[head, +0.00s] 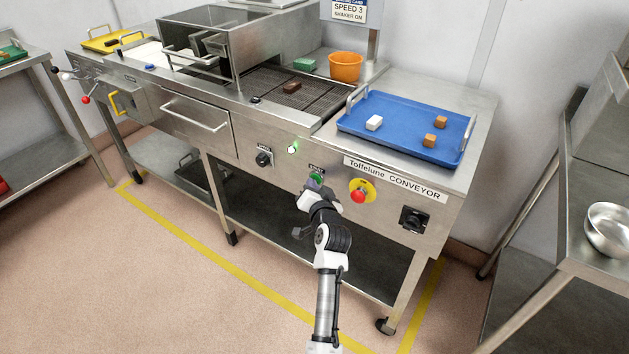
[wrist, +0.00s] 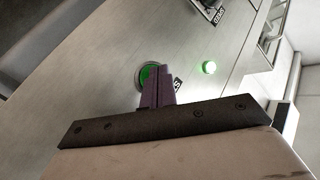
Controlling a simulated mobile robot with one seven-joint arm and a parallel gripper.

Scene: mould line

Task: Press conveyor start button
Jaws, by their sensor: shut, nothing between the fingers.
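The green conveyor start button (head: 316,178) sits on the front panel of the steel conveyor, left of the red stop button. It also shows in the wrist view as a green disc in a metal ring (wrist: 147,75), partly hidden behind my fingers. My gripper (head: 315,184) is shut and empty, with its fingertips in front of the button. In the wrist view the purple-grey fingers (wrist: 155,72) overlap the button's right part. I cannot tell whether the tips touch it. A round lamp (head: 292,149) up and left of the button glows green; it also glows in the wrist view (wrist: 209,67).
A red stop button on a yellow plate (head: 359,195) is close on the right. A black knob (head: 264,159) is to the left. A blue tray (head: 400,131) holds small blocks above. A brown block (head: 291,87) lies on the mesh belt (head: 310,104).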

